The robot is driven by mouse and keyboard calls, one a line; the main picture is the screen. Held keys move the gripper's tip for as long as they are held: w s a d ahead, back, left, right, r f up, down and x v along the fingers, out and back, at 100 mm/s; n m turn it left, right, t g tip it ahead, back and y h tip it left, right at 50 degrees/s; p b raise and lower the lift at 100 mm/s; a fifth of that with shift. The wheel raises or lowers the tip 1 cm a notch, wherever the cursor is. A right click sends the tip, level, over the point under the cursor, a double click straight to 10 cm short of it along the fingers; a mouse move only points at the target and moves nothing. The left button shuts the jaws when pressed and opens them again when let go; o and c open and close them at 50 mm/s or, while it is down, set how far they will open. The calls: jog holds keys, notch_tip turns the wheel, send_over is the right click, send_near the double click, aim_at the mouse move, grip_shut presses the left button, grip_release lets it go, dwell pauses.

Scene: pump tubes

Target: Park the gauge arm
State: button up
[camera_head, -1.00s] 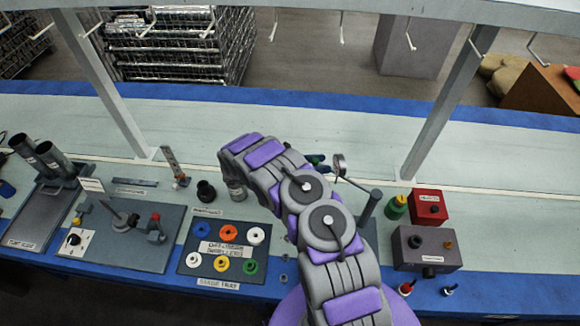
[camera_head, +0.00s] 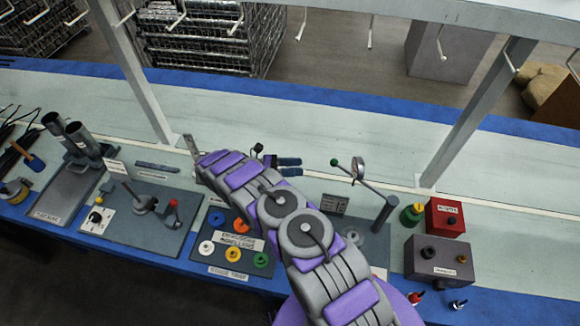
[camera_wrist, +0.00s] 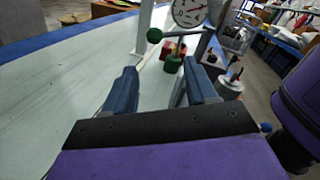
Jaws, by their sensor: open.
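In the wrist view, the green ball (camera_wrist: 155,35) shows beyond the gap between the open fingers (camera_wrist: 160,68), and the dial (camera_wrist: 188,12) is above and to the right. Nothing is between the fingers; the ball is apart from them.
A green bottle (camera_head: 412,214), a red box (camera_head: 444,217) and a grey box (camera_head: 439,258) stand right of the post. A tray of coloured rings (camera_head: 220,271) and a lever panel (camera_head: 137,234) lie to the left. A slanted frame post (camera_head: 476,112) rises behind; the pale bench behind is clear.

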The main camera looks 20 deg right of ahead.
jog(key=shift+w+a, duration=0.1)
jog(key=shift+a, duration=0.65)
jog(key=shift+a, duration=0.1)
